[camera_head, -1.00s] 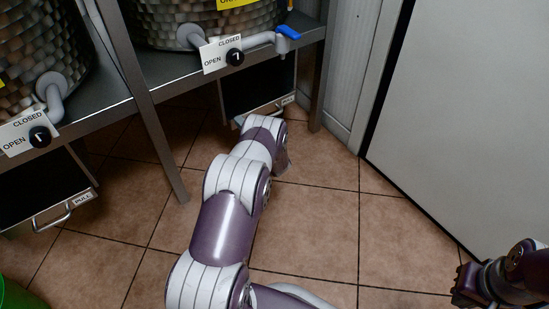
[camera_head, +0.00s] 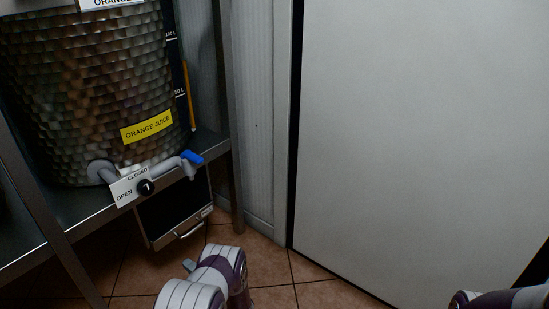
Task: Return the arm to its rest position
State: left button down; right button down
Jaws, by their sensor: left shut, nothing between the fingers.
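My left arm comes up from the bottom edge, left of centre, in white and purple links. Its gripper (camera_head: 190,265) shows only as a small grey tip beside the wrist, low in front of the drawer under the dispenser. It is shut and empty, and most of it is hidden by the wrist. Part of my right arm shows at the bottom right corner; its gripper is not in view.
A metal orange juice dispenser (camera_head: 85,95) with a blue-handled tap (camera_head: 192,158) stands on a grey metal shelf (camera_head: 45,235). An open drawer (camera_head: 178,212) hangs beneath. A large pale panel (camera_head: 430,130) fills the right. Tiled floor (camera_head: 275,272) shows between.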

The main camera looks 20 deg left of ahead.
pick_arm(q)
jog(key=d+f+n+h, duration=0.35)
jog(key=f+h, duration=0.25)
jog(key=f, duration=0.3)
jog(key=s+d+r+n+g+h+p, duration=0.2)
jog(key=d+r+h, duration=0.2)
jog(key=d+h, duration=0.5)
jog(key=s+d+r+g+h+p, duration=0.1)
jog(key=s+d+r+g+p, duration=0.1)
jog(key=s+d+r, duration=0.5)
jog(key=s+r+g+p, duration=0.2)
jog(key=s+r, duration=0.3)
jog(key=r, duration=0.5)
jog(key=s+d+r+g+h+p, duration=0.1)
jog(key=s+d+r+g+p, duration=0.1)
jog(key=s+d+r, duration=0.5)
notch_tip(320, 180, up, 50)
jog(key=a+m+t+p, duration=0.1)
jog(key=a+t+p, duration=0.1)
jog(key=p, duration=3.9)
jog(key=shift+w+a, duration=0.2)
jog(key=shift+w, duration=0.05)
